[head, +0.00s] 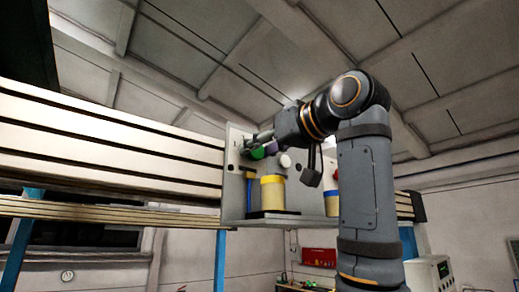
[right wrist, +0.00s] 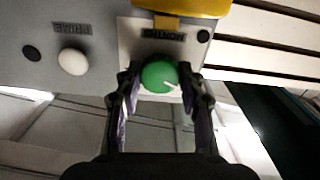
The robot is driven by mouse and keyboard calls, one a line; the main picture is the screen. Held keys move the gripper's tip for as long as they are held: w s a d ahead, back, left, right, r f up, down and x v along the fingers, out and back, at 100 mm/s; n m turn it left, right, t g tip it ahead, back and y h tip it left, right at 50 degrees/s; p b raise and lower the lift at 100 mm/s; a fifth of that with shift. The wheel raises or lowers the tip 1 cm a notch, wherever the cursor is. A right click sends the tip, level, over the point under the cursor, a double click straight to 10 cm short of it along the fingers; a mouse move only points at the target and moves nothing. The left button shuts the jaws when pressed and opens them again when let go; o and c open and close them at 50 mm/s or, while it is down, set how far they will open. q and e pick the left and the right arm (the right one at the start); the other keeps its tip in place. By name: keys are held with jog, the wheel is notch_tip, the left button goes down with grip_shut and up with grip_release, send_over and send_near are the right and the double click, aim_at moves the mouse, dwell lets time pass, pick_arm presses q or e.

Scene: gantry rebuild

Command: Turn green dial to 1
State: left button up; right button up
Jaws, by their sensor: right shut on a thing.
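The green dial (right wrist: 158,77) is on a light panel (right wrist: 105,45) and shows in the right wrist view between my two fingers. A white pointer mark on it points toward the lower right of that view. In the head view the green dial (head: 257,153) shows partly behind my right gripper (head: 256,141). My right gripper (right wrist: 157,88) is shut on the dial, with a finger on either side. The numbers around the dial cannot be read. My left gripper is not in view.
A white knob (right wrist: 72,62) sits beside the dial. Yellow-topped cream containers (head: 272,192) stand in front of the panel, below the dial in the head view. A slatted beam (head: 110,140) runs left from the panel.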

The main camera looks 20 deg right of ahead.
jog(key=shift+s+r, duration=0.1)
jog(key=shift+r, duration=0.05)
jog(key=o, duration=1.2)
jog(key=shift+d, duration=0.1)
jog(key=v, duration=1.2)
jog(key=shift+s, duration=0.1)
